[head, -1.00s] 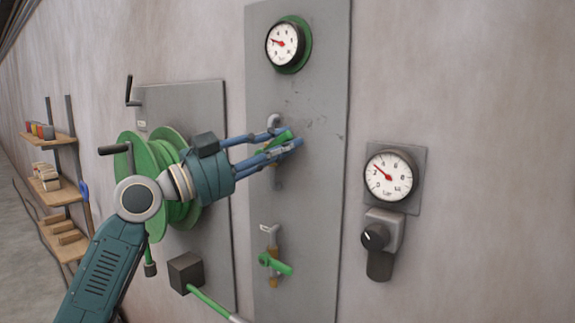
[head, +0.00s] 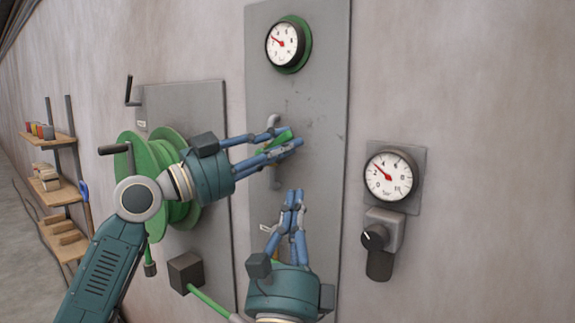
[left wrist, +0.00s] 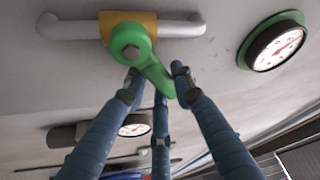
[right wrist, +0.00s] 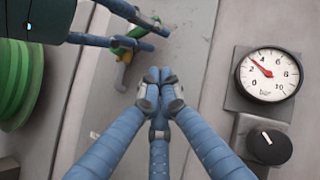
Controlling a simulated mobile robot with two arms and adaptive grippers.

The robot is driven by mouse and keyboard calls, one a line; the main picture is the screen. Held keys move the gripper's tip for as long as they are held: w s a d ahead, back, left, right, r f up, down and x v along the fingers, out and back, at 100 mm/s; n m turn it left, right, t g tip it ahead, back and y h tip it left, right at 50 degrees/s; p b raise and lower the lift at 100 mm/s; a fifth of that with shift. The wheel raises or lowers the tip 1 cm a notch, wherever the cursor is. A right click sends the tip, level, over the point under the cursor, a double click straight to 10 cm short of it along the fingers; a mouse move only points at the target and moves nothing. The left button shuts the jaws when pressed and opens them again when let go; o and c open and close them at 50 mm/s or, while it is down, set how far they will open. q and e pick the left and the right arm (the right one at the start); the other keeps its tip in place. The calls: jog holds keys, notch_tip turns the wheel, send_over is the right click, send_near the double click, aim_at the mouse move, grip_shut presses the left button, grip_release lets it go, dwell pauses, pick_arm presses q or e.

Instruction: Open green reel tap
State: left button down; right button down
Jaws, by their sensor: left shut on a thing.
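A tap with a green lever (left wrist: 153,73) and a yellow body (left wrist: 118,20) sits on a grey pipe (left wrist: 75,28) on the tall panel. My left gripper (head: 294,142) is shut on this green lever, with its fingers around it in the left wrist view (left wrist: 158,80). The tap also shows in the right wrist view (right wrist: 125,58). My right gripper (head: 294,194) is below it in the head view, in front of the panel. Its fingertips are together and empty in the right wrist view (right wrist: 160,85). It mostly hides a lower green-handled tap.
A green hose reel (head: 172,150) is on the left, behind my left arm. A green-rimmed gauge (head: 288,44) is above the tap. Another gauge (head: 390,176) and a black knob (head: 375,237) are on the right. Shelves (head: 62,195) stand far left.

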pick_arm(q)
jog(key=shift+f, duration=0.2)
pick_arm(e)
jog(key=w+a+r, duration=0.1)
jog(key=w+r, duration=0.4)
jog(key=r, duration=0.1)
jog(key=shift+w+a, duration=0.15)
jog(key=shift+a, duration=0.1)
pick_arm(q)
jog(key=shift+d, duration=0.15)
pick_arm(e)
jog(key=shift+a+r, duration=0.15)
jog(key=shift+r, duration=0.55)
pick_arm(q)
jog(key=c, duration=1.4)
grip_release()
pick_arm(e)
jog(key=shift+a, duration=0.15)
pick_arm(q)
jog(key=shift+a+f, duration=0.1)
jog(key=shift+a, duration=0.1)
